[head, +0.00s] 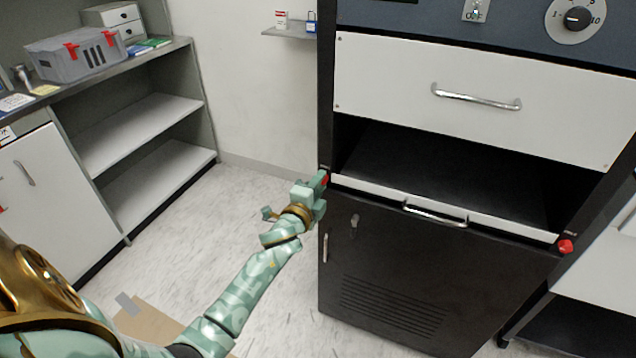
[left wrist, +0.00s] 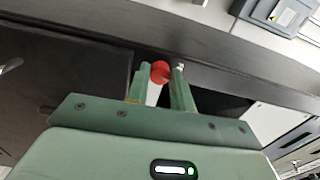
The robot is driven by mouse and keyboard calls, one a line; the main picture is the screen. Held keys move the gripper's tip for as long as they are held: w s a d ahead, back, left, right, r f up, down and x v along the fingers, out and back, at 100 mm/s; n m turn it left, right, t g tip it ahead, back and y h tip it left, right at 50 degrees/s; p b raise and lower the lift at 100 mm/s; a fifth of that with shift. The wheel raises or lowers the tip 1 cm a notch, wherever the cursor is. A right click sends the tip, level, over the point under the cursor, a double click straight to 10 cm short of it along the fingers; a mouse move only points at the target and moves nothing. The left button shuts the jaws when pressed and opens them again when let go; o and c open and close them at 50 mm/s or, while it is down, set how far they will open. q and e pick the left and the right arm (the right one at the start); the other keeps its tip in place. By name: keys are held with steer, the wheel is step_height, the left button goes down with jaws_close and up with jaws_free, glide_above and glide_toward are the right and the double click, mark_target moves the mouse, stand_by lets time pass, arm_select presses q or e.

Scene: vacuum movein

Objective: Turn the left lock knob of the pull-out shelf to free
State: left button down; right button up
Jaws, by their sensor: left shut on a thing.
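The pull-out shelf (head: 470,218) is a pale strip with a chrome handle, set in the dark cabinet above its lower door. The left lock knob (left wrist: 160,72) is red and sits at the shelf's left end. In the head view it is mostly hidden behind my left gripper (head: 322,182). In the left wrist view my left gripper (left wrist: 163,78) has its two green fingers on either side of the knob, shut on it. The right lock knob (head: 565,246) is red and stands free at the shelf's right end. My right gripper is not in view.
A white drawer (head: 480,95) with a chrome handle is above the shelf opening. A control panel with a dial (head: 577,18) is at the top. A counter with a grey toolbox (head: 75,55) stands at the left. A cardboard piece (head: 150,322) lies on the floor.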

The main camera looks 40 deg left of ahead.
arm_select(q)
steer(key=shift+n, duration=0.8)
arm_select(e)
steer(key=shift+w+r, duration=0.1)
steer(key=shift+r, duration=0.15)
arm_select(q)
steer(key=shift+f, duration=0.1)
steer(key=c, duration=1.2)
jaws_free()
steer(key=shift+s, duration=0.1)
steer(key=p+v, duration=0.3)
steer(key=v, duration=0.9)
steer(key=shift+p, duration=0.3)
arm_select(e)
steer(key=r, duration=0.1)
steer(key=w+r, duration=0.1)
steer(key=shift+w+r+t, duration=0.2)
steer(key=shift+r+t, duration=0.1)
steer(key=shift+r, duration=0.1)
